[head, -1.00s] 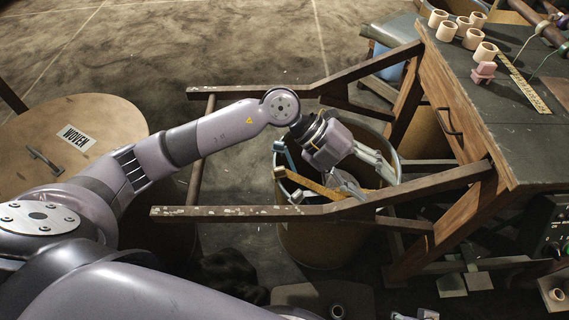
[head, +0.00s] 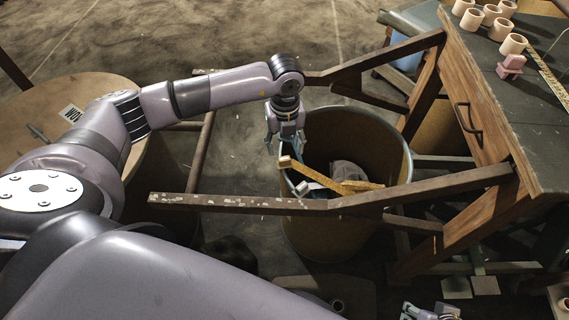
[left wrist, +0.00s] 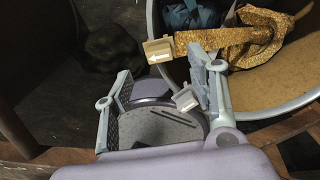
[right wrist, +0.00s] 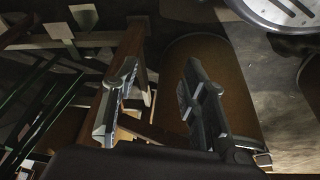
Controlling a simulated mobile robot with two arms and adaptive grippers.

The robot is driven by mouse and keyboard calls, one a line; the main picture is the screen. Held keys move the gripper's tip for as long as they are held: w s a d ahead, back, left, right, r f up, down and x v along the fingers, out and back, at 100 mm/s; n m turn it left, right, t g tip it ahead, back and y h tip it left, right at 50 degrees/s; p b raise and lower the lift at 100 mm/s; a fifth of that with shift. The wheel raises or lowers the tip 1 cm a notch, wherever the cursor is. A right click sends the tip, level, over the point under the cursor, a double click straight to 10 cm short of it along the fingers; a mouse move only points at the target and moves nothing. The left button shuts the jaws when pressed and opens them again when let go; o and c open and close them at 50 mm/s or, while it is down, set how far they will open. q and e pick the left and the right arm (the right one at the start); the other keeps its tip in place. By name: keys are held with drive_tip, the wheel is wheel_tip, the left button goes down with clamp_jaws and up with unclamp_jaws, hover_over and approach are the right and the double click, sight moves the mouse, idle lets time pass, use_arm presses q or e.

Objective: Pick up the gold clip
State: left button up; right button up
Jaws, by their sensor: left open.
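The gold clip (head: 285,162) is a small tan block at the end of a gold strip (head: 350,186), at the near-left rim of the barrel (head: 335,240). In the left wrist view the clip (left wrist: 158,50) lies just beyond my fingertips, with the glittery gold strip (left wrist: 235,40) running right from it. My left gripper (head: 284,143) points down just above the clip, open and empty. A second pale clip (left wrist: 186,97) shows beside its right finger in the left wrist view. My right gripper (right wrist: 157,85) is open and empty, low at the bottom right of the head view.
A wooden rail (head: 250,204) crosses in front of the barrel. A workbench (head: 500,110) with several pale rolls stands at the right. A round table (head: 40,115) is at the left. Dark and blue cloth-like pieces (left wrist: 190,14) lie in the barrel.

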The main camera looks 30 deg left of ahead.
sight(284, 158)
use_arm(q)
wheel_tip(284, 158, down, 2)
drive_tip(key=shift+f, duration=0.1)
wheel_tip(284, 158, down, 5)
drive_tip(key=shift+f+b, duration=0.1)
drive_tip(key=shift+b, duration=0.7)
use_arm(e)
drive_tip(key=shift+s+r, duration=0.15)
drive_tip(key=shift+s, duration=0.15)
use_arm(q)
drive_tip(key=shift+c, duration=0.2)
drive_tip(key=c, duration=0.8)
drive_tip(key=shift+o, duration=0.2)
